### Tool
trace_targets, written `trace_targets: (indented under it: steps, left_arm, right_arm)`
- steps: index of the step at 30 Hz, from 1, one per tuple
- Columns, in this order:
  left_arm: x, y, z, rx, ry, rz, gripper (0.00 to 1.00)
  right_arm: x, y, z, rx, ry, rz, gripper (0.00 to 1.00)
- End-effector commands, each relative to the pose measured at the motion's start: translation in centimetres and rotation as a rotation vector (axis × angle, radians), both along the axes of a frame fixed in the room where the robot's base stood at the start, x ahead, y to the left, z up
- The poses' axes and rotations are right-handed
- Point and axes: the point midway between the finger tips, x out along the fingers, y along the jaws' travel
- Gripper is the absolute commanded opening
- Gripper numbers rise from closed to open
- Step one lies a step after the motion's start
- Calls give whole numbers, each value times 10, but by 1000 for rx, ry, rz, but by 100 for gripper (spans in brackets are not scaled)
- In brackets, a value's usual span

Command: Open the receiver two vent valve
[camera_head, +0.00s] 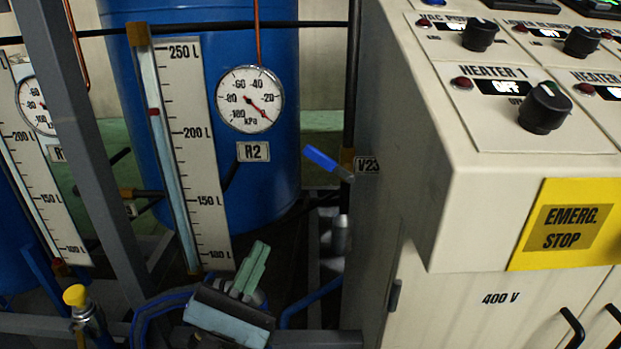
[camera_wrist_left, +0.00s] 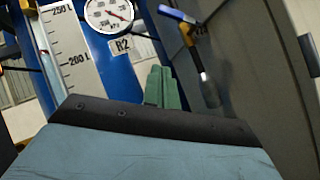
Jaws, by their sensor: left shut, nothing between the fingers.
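The blue lever (camera_head: 320,159) of a valve tagged V23 (camera_head: 366,164) sits right of the blue tank marked R2 (camera_head: 253,152). The lever slants down to the right toward its pivot, beside the control cabinet. In the left wrist view the blue lever (camera_wrist_left: 178,14) is at the top, right of the gauge. My left gripper (camera_head: 256,262) is below and left of the lever, apart from it, with its green fingers closed together and empty. Its fingers also show in the left wrist view (camera_wrist_left: 161,88). My right gripper is not in view.
The beige control cabinet (camera_head: 408,170) with knobs and a yellow emergency stop plate (camera_head: 565,225) fills the right side. A grey frame post (camera_head: 85,150) stands at left. A round gauge (camera_head: 250,99) and a level scale (camera_head: 195,150) are on the tank. A yellow-capped fitting (camera_head: 76,297) is at lower left.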

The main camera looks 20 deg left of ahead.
Motion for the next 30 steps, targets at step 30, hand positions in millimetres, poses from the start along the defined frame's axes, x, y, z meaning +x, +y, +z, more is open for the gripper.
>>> trace_targets:
  steps: [30]
  left_arm:
    - [82, -44, 88, 65, -29, 10, 0]
  right_arm:
    - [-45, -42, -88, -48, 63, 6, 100]
